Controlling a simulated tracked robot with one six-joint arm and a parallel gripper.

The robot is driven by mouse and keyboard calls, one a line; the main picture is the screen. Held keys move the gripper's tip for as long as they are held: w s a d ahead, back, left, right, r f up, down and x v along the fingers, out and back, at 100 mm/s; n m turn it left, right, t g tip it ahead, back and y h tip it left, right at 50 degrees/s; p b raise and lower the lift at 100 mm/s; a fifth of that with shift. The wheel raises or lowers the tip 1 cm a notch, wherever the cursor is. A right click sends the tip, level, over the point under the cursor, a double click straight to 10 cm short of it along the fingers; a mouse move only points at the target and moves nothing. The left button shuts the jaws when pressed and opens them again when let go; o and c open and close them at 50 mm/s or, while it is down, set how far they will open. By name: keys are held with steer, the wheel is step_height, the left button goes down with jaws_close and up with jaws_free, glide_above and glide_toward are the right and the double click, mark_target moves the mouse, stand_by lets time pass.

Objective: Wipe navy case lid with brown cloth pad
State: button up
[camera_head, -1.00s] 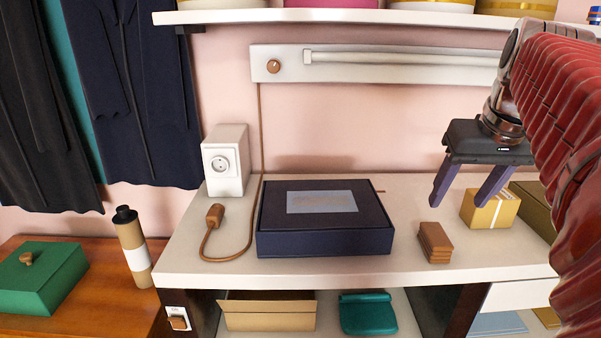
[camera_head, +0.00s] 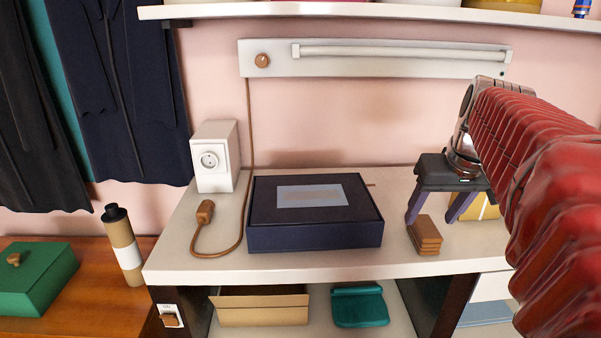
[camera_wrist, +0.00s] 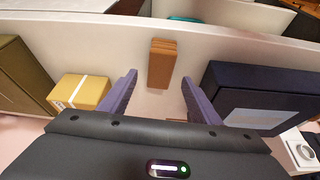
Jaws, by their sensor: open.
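The navy case (camera_head: 315,235) lies closed on the white worktop, with a pale grey-blue patch (camera_head: 312,196) on its lid. The patch has a faint brownish mark. The brown cloth pad (camera_head: 424,236) stands on the worktop to the right of the case, apart from it. My gripper (camera_head: 430,221) is open and empty, just above and behind the pad. In the wrist view the pad (camera_wrist: 162,62) shows ahead, between the lines of the two purple fingers (camera_wrist: 157,90), and the navy case (camera_wrist: 275,82) is to the right.
A yellow box (camera_wrist: 78,92) stands on the other side of the pad from the case, with an olive box (camera_wrist: 20,75) beyond it. A white socket box (camera_head: 215,156) and a brown plug with cord (camera_head: 205,211) are left of the case.

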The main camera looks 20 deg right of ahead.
mark_target(425, 224)
steer(key=shift+x, duration=2.65)
steer(key=shift+c, duration=0.5)
steer(key=c, duration=0.9)
steer(key=o, duration=0.6)
steer(key=shift+o, duration=0.2)
steer(key=shift+r, duration=0.5)
steer(key=c, duration=0.9)
